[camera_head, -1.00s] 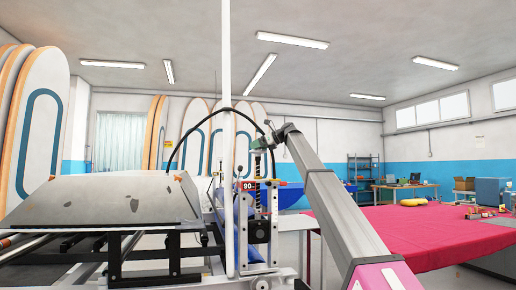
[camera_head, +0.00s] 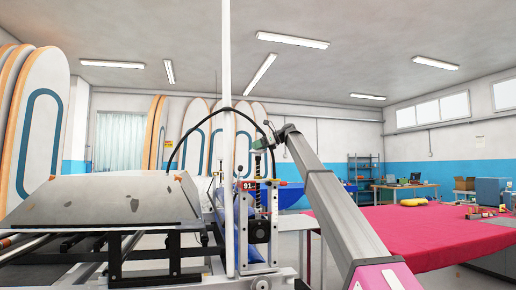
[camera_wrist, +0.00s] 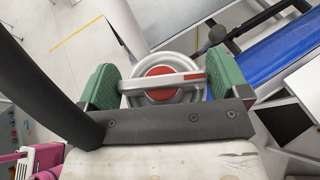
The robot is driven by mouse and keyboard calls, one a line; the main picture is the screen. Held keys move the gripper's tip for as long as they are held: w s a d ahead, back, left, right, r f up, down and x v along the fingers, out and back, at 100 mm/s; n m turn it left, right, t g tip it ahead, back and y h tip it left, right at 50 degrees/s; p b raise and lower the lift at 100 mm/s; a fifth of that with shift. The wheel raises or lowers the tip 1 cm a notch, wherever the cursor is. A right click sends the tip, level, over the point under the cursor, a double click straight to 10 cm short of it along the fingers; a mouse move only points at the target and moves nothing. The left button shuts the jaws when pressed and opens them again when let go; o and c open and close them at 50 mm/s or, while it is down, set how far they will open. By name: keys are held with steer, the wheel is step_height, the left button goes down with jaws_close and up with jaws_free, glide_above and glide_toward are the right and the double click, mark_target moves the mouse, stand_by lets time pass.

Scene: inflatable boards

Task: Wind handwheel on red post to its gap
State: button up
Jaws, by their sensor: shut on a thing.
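The handwheel (camera_wrist: 135,100) shows in the wrist view as a grey round wheel with a red centre and a pale bar across it. My gripper (camera_wrist: 163,80) has its green finger pads on either side of the wheel and is shut on it. In the head view my gripper (camera_head: 268,140) is at the top of a dark threaded post (camera_head: 258,165); the wheel is hard to make out there. A red readout (camera_head: 245,185) beside the post shows 91. The gap is too small to tell.
A grey speckled sheet (camera_head: 100,198) lies on the black frame at left. A thin white upright (camera_head: 228,120) stands close left of the post. A pink-red covered table (camera_head: 430,230) fills the right. A blue roll (camera_wrist: 290,55) shows in the wrist view.

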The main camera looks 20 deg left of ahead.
steer(key=n+g+h, duration=0.1)
steer(key=n+g, duration=0.2)
steer(key=g, duration=0.1)
steer(key=shift+w+n, duration=0.15)
steer(key=shift+n, duration=0.15)
steer(key=shift+n+g+h, duration=0.6)
steer(key=shift+n+g, duration=0.3)
steer(key=shift+g, duration=0.1)
steer(key=shift+s+d+f, duration=0.1)
steer(key=shift+s+f, duration=0.05)
steer(key=shift+s, duration=0.05)
steer(key=o, duration=0.6)
steer(key=shift+c, duration=0.2)
steer(key=shift+w+d+r, duration=0.25)
steer(key=shift+w+d, duration=0.05)
steer(key=v, duration=0.9)
steer(key=shift+w+d, duration=0.2)
steer(key=shift+d, duration=0.1)
